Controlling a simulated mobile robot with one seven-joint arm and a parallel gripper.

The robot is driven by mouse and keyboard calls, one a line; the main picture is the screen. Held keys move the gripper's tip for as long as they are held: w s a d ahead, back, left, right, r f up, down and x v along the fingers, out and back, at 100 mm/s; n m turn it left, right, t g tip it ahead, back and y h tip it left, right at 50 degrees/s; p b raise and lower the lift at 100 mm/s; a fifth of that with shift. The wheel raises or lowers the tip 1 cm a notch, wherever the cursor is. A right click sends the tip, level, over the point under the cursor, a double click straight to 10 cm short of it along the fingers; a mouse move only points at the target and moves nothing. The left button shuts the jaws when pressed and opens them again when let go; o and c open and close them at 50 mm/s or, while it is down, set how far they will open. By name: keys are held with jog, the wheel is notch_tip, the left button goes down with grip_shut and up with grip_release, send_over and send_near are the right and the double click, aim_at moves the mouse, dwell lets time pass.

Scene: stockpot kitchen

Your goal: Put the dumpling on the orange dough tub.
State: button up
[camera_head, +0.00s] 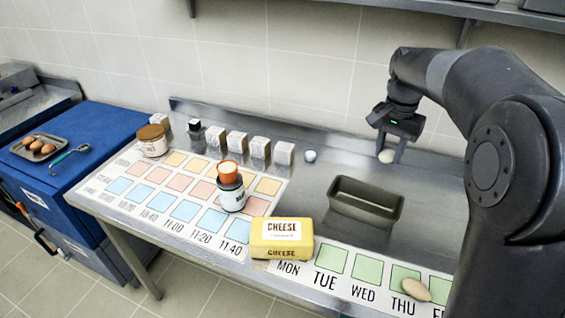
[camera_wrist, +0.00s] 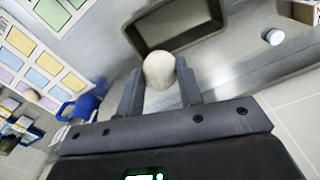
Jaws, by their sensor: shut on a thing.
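The dumpling (camera_head: 386,156), a pale rounded lump, is between the fingers of my gripper (camera_head: 390,146). The wrist view shows the dumpling (camera_wrist: 159,71) pinched between both fingertips of my gripper (camera_wrist: 160,92). It is held in the air near the back wall, behind the dark tray and apart from the tubs. The orange dough tub (camera_head: 230,177), with a pale top, stands upright on a white tub with a dark rim (camera_head: 232,197), left of centre on the coloured chart. My gripper is well to the right of this stack.
A dark empty tray (camera_head: 343,205) lies between my gripper and the yellow cheese block (camera_head: 282,239). Several white boxes (camera_head: 237,143) stand along the back. A brown-lidded jar (camera_head: 152,142) is at left. A pale oval (camera_head: 416,290) lies front right. A small white piece (camera_head: 310,156) sits near the wall.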

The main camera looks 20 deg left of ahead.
jog(key=s+a+r+n, duration=0.1)
jog(key=a+n, duration=0.1)
jog(key=a, duration=0.5)
jog(key=s+a+r+n, duration=0.1)
jog(key=a+r, duration=0.1)
jog(key=a, duration=0.6)
jog(key=n, duration=0.3)
send_over(227, 166)
jog(key=f, duration=0.4)
jog(key=shift+d+f, duration=0.3)
jog(key=shift+f, duration=0.1)
jog(key=shift+s+a+f, duration=0.1)
jog(key=shift+a+f, duration=0.2)
jog(key=shift+f, duration=1.85)
jog(key=o, duration=0.9)
jog(key=shift+f, duration=0.15)
jog(key=shift+o, duration=0.2)
